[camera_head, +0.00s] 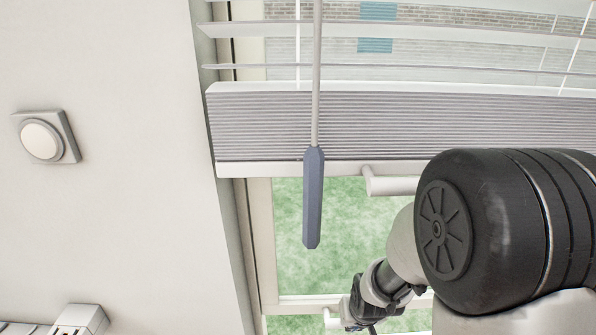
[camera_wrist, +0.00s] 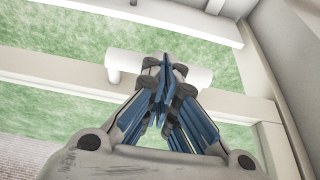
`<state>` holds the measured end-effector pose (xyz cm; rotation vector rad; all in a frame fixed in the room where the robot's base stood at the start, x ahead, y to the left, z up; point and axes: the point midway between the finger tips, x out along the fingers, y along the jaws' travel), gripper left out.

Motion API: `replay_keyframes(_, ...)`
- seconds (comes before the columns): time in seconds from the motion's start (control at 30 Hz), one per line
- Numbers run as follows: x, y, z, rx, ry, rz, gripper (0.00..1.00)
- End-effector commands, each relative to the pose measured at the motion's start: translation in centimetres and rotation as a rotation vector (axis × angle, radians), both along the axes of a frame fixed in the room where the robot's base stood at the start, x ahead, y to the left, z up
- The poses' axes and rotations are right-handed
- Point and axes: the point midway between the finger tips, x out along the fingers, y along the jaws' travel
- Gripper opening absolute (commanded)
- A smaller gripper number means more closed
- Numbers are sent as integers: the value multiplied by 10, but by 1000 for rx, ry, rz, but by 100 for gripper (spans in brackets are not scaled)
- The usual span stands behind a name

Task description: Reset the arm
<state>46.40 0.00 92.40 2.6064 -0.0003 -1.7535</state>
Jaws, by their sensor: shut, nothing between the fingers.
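My gripper (camera_wrist: 163,72) shows in the wrist view with its blue-lined fingers drawn together at the tips. It is shut and empty. Behind the fingertips is a white cylindrical window handle (camera_wrist: 198,76); I cannot tell whether the tips touch it. In the head view my arm reaches in from the lower right, in front of the window. Its large dark joint hides part of the window, and the fingers cannot be made out there.
A raised blind (camera_head: 400,128) hangs across the window's top, its wand (camera_head: 313,200) hanging down with a grey-blue grip. A white handle (camera_head: 392,185) sits below the blind. The wall at left carries a round dial (camera_head: 41,140). A white box (camera_head: 82,320) is at lower left.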

Motion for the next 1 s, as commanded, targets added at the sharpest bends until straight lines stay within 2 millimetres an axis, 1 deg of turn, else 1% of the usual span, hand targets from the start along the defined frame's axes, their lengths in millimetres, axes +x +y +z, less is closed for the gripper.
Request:
replay_keyframes(0.03,-33,0,14,0,67,0,0)
replay_keyframes(0.1,-41,0,45,0,58,-1,0)
replay_keyframes(0.17,-51,0,70,-1,50,-1,0)
replay_keyframes(0.2,-58,0,86,-1,45,-1,0)
replay_keyframes(0.27,-71,-1,108,-1,37,-1,0)
replay_keyframes(0.3,-80,-1,123,-1,32,-1,0)
replay_keyframes(0.37,-95,-1,143,-1,22,-1,0)
replay_keyframes(0.4,-106,-1,156,-1,15,-1,0)
replay_keyframes(0.47,-123,-1,173,-1,8,-1,0)
replay_keyframes(0.5,-135,-1,183,-1,5,-2,0)
replay_keyframes(0.6,-164,-1,202,-1,-5,-2,0)
replay_keyframes(0.73,-194,-1,215,-1,-10,-3,0)
replay_keyframes(0.8,-204,-1,219,-1,-12,-3,0)
replay_keyframes(0.87,-210,-1,221,-1,-11,-3,0)
replay_keyframes(1.0,-214,-1,222,-1,-10,-3,0)
